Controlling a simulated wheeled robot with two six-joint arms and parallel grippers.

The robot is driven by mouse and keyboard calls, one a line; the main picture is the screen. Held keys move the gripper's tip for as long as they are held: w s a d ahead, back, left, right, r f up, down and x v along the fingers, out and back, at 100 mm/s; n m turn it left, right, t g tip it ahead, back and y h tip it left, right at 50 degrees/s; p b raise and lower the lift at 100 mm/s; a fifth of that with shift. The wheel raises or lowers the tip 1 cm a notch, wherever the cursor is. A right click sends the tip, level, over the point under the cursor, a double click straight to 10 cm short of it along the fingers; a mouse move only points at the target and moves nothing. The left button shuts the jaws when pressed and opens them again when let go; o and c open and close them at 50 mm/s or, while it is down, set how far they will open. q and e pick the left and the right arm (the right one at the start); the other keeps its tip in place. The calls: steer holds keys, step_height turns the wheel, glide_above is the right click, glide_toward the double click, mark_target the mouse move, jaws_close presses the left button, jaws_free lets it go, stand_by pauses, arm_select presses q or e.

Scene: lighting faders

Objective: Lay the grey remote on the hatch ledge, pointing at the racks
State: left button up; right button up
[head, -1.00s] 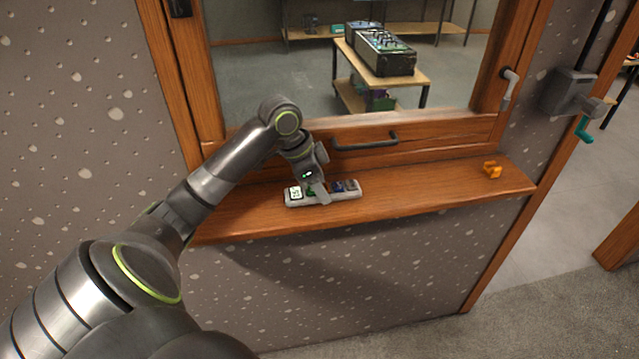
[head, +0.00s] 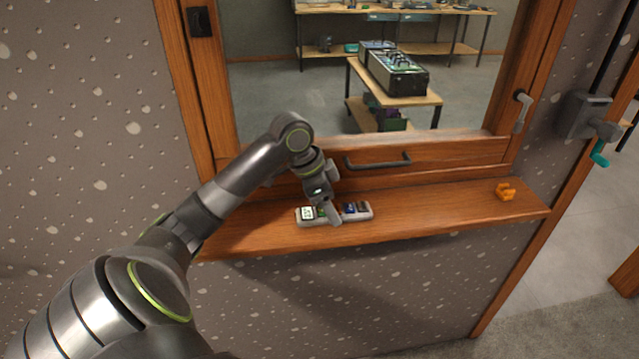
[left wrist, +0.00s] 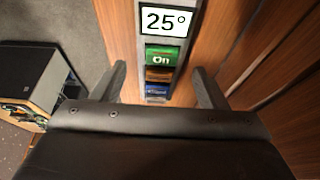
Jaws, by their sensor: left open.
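The grey remote (head: 356,212) lies on the wooden hatch ledge (head: 435,208), with its long side roughly along the ledge. Its "25°" display end is at the left in the head view. In the left wrist view the remote (left wrist: 163,57) shows its display, a green "On" button and several coloured buttons. My left gripper (head: 333,218) is over the remote's middle. In the left wrist view its two fingers (left wrist: 162,85) stand apart on either side of the remote, with gaps showing. The gripper body hides the remote's far end there. My right gripper is in neither view.
The hatch window with its black handle (head: 378,163) is behind the ledge. An orange object (head: 506,192) sits at the ledge's right end. Beyond the glass are benches and a black device (head: 395,73). The ledge between remote and orange object is clear.

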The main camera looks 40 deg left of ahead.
arm_select(q)
steer(key=b+v, duration=0.1)
steer(key=v, duration=1)
